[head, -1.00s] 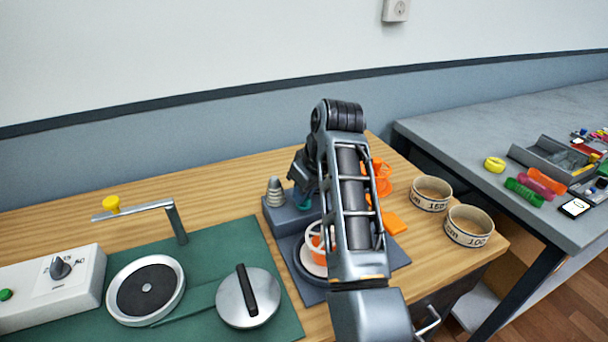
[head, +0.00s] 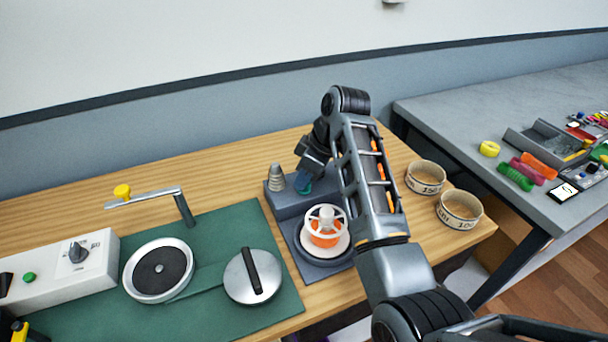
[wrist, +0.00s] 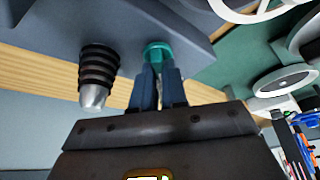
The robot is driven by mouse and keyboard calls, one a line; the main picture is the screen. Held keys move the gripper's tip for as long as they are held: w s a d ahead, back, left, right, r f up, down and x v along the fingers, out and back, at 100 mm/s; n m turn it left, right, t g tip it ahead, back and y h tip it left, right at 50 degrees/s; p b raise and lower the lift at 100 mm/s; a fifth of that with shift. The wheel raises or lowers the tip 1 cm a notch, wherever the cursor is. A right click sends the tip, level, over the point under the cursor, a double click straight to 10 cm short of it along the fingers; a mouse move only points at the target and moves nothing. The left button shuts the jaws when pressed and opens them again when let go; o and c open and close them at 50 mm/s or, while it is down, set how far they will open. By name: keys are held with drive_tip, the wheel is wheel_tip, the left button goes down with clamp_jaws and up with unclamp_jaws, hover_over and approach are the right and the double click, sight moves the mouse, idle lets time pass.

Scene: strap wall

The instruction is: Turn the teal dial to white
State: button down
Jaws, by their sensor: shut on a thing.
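The teal dial (head: 304,184) sits on the grey-blue block (head: 286,206) at the back of the wooden bench. My gripper (wrist: 159,72) is shut on the teal dial (wrist: 157,52), with its two fingertips on either side of it in the wrist view. In the head view my gripper (head: 305,174) comes down on the dial from above and partly hides it. No white mark for the dial can be made out in either view.
A grey stepped cone (head: 276,178) stands just left of the dial. In front is a white-spoked wheel (head: 324,228) over an orange part. A green mat with a round plate (head: 158,270) and a lidded disc (head: 251,277) lies left. Two bowls (head: 460,210) stand right.

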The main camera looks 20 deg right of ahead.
drive_tip(key=c, duration=1.2)
unclamp_jaws()
drive_tip(key=shift+o, duration=0.2)
drive_tip(key=b+v, duration=0.1)
drive_tip(key=v, duration=0.7)
drive_tip(key=shift+a, duration=0.1)
